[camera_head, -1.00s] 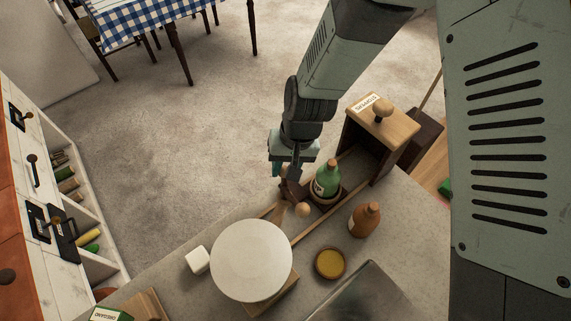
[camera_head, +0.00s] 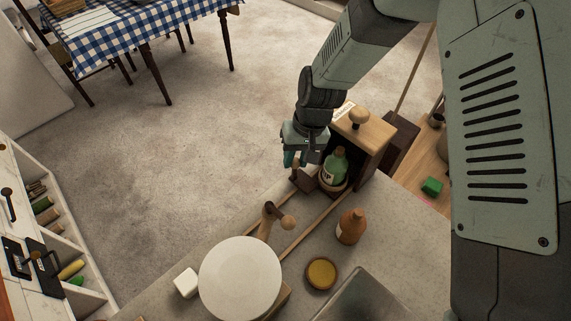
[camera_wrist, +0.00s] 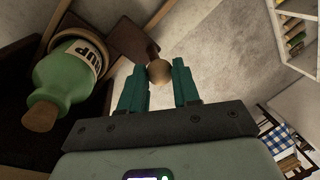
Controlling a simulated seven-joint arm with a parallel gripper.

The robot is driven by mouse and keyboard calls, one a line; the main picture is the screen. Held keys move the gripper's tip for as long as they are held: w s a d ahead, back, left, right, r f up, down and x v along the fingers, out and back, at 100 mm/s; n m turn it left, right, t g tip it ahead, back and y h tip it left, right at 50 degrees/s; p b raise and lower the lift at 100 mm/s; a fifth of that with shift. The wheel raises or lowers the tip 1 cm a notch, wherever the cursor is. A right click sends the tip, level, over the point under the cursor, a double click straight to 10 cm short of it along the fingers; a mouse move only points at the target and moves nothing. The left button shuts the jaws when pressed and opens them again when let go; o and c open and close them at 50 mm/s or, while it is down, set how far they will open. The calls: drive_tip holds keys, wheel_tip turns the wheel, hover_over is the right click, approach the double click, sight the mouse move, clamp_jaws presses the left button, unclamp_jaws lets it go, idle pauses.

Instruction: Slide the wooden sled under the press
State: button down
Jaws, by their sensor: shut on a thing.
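The wooden sled (camera_head: 303,183) is a dark brown piece between two pale rails. A green corked bottle (camera_head: 335,167) with a white label stands upright in its round holder. The press (camera_head: 372,134) is a wooden box with a knob on top and an open front. The bottle is at that opening and seems partly inside; how deep is unclear. My gripper (camera_head: 297,160) is at the sled's near end, shut on its upright wooden handle. In the wrist view, the round handle knob (camera_wrist: 158,71) shows between my fingertips (camera_wrist: 160,80), with the bottle (camera_wrist: 64,85) at left.
An orange-brown bottle (camera_head: 351,226) and a yellow-topped round jar (camera_head: 321,273) stand right of the rails. A wooden piece with a ball end (camera_head: 285,222), a white round plate (camera_head: 240,280) and a white cube (camera_head: 186,283) lie nearer.

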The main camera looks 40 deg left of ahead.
drive_tip(key=c, duration=0.8)
unclamp_jaws()
drive_tip(key=r, duration=0.3)
drive_tip(key=w+r, duration=0.1)
drive_tip(key=r, duration=0.3)
drive_tip(key=d+r, duration=0.1)
drive_tip(key=r, duration=0.2)
drive_tip(key=shift+w+d+r, duration=0.1)
drive_tip(key=shift+w+r, duration=0.25)
